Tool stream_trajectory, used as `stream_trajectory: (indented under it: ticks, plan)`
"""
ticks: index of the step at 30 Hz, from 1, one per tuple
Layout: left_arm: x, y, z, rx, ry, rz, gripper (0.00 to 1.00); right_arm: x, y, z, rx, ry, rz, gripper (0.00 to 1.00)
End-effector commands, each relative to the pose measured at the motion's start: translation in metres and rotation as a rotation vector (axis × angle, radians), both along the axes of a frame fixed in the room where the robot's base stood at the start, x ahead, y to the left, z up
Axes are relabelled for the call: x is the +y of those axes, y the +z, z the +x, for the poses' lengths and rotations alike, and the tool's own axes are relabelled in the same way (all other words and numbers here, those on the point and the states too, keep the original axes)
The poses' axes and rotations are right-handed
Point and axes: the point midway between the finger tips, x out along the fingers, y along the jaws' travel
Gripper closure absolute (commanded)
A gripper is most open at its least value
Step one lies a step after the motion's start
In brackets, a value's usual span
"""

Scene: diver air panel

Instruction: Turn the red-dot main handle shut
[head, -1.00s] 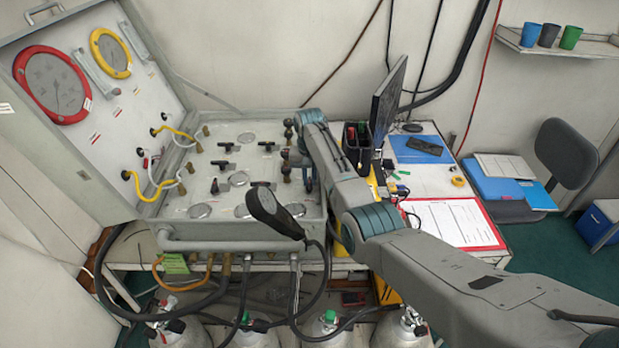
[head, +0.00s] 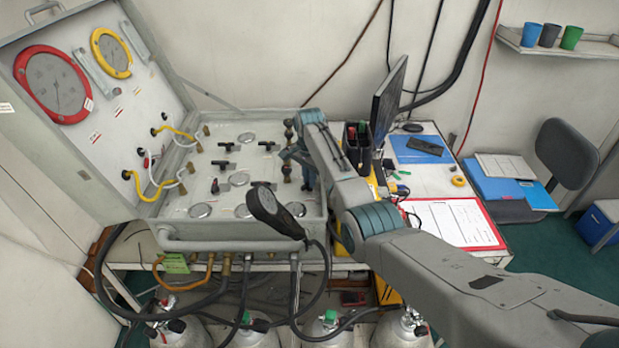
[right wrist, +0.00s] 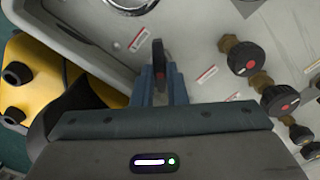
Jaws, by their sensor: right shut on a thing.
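The main handle (right wrist: 159,62) is a dark lever with a red dot on the panel's pale face, near the panel edge. In the right wrist view my right gripper (right wrist: 160,80) has its blue fingers on both sides of it, shut on it. The lever's length runs roughly along the fingers there. In the head view my right gripper (head: 307,180) is over the right side of the panel (head: 240,232), and its arm and fingers hide the handle. My left gripper is not in view.
Round black knobs with red dots (right wrist: 243,57) stand right of the fingers in the wrist view. A yellow case (right wrist: 30,75) lies beyond the panel edge. A dark handheld gauge (head: 270,210) on a hose sits at the panel's front. The open lid (head: 95,95) rises at left.

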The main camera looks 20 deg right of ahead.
Motion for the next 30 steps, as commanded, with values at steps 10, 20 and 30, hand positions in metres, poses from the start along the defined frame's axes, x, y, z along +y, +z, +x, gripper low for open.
stream_trajectory:
  ticks: [10,20,30]
  plan:
    - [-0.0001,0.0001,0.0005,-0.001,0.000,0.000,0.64,-0.0002,0.0008,0.0011,-0.003,-0.327,-0.001,1.00]
    - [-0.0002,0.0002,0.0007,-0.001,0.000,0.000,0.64,-0.0003,0.0008,0.0015,-0.003,-0.605,-0.001,1.00]
    - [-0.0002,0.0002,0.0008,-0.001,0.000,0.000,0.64,-0.0004,0.0008,0.0019,-0.002,-0.774,0.000,1.00]
